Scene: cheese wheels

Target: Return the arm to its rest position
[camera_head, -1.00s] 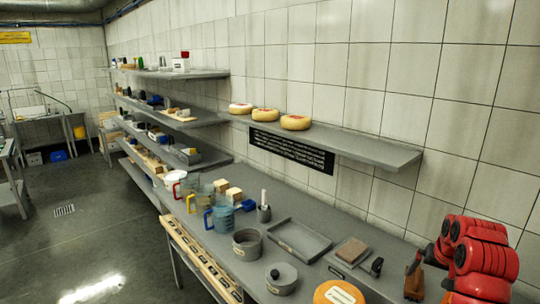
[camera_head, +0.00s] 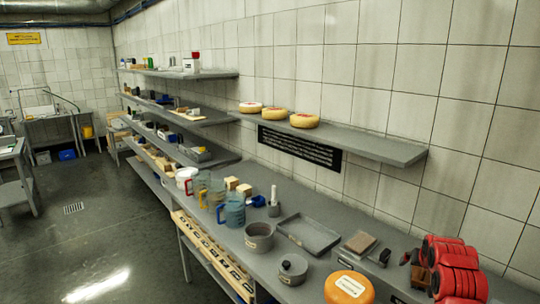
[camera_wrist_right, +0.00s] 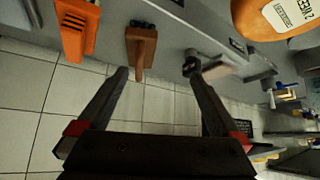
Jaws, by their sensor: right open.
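My right arm, red, shows at the lower right of the head view. Its open gripper shows in the right wrist view (camera_wrist_right: 158,75), with two dark fingers spread and nothing between them. A brown tool (camera_wrist_right: 141,45) lies beyond the fingertips, apart from them, with an orange object (camera_wrist_right: 77,25) to its left. A cheese wheel with a pale label (camera_head: 349,288) sits on the counter left of my arm; a cheese wheel also shows in the wrist view (camera_wrist_right: 280,20). My left gripper is not in view.
The grey counter holds a tray (camera_head: 308,234), a pot (camera_head: 258,238), a lidded pot (camera_head: 292,269) and several jugs (camera_head: 232,212). Three cheese wheels rest on the wall shelf (camera_head: 380,150) above. The tiled wall bounds the right side; open floor (camera_head: 110,240) lies left.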

